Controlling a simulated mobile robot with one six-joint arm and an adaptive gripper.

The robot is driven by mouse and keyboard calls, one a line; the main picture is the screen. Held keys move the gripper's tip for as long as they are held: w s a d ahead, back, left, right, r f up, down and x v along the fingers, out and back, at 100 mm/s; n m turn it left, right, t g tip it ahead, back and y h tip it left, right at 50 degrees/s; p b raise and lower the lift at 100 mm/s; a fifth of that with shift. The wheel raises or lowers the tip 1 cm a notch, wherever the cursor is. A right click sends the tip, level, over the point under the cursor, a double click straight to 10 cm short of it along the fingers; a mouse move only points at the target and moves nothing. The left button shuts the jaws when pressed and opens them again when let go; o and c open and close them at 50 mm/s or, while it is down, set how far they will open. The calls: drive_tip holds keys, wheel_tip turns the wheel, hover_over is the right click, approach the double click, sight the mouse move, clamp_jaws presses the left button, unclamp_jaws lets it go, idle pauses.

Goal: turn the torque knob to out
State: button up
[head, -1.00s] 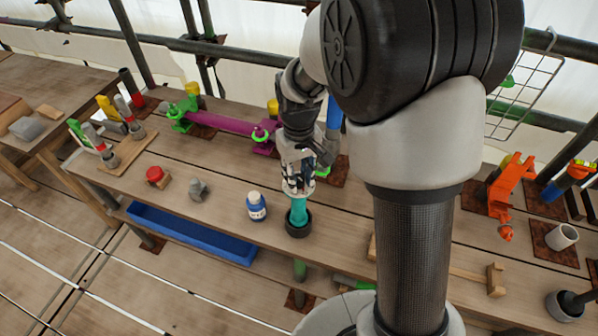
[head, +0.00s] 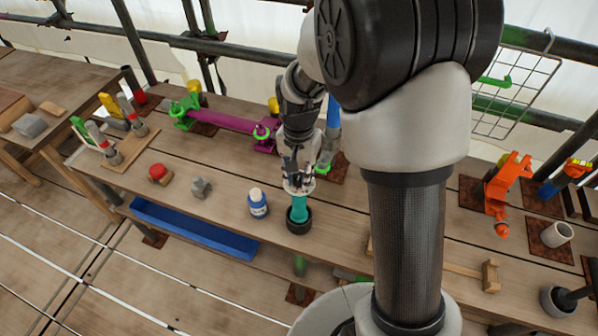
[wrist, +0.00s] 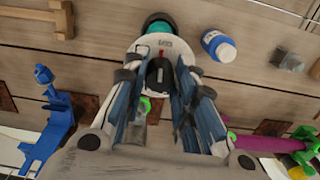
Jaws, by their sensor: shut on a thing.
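A teal tool (head: 299,208) stands upright in a dark round holder (head: 299,225) at the front edge of the bench. In the wrist view the teal body (wrist: 160,27) shows beyond a pale round head plate (wrist: 153,47) with small dark lettering that I cannot read. A black knob (wrist: 158,74) with a small red mark sits on this plate, between my fingers. My gripper (head: 298,180) is above the tool, and its fingers are closed around the knob. The fingers partly hide the knob's sides.
A blue-and-white bottle (head: 258,204) stands close to the left of the tool. Further left are a grey part (head: 201,187) and a red-topped piece (head: 160,173). A blue trough (head: 190,230) hangs along the front edge. Orange (head: 508,185) and magenta (head: 222,121) fixtures stand on the bench.

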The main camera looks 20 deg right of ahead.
sight(299, 176)
drive_tip(key=shift+m, duration=0.5)
drive_tip(key=o, duration=1.1)
drive_tip(key=shift+c, duration=0.2)
wheel_tip(299, 176, up, 12)
idle(0.4)
